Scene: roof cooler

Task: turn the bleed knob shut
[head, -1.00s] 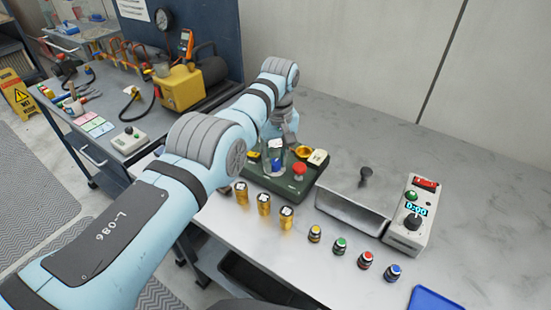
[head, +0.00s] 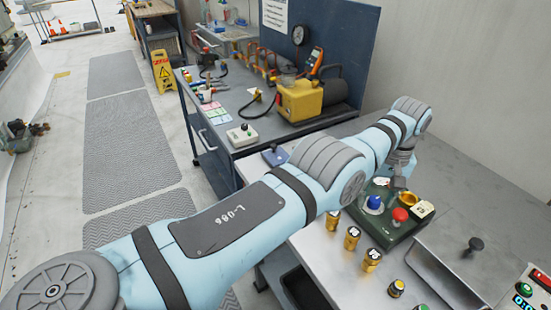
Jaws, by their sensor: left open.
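No knob here has a readable label naming it the bleed knob. A blue knob-like cap (head: 375,203) stands upright on the dark green box (head: 380,232) on the near bench. My left gripper (head: 398,180) points down by the back of the box, behind and to the right of the blue cap. It is open, appears empty and is apart from the cap. Its fingertips are small and partly unclear. My right gripper is out of view.
Several gold cylinders (head: 352,238) stand in front of the green box. A grey metal box with a dark knob (head: 473,246) and a control box (head: 524,289) are to the right. A yellow pump unit (head: 300,100) and a small white box (head: 242,135) sit on the back bench.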

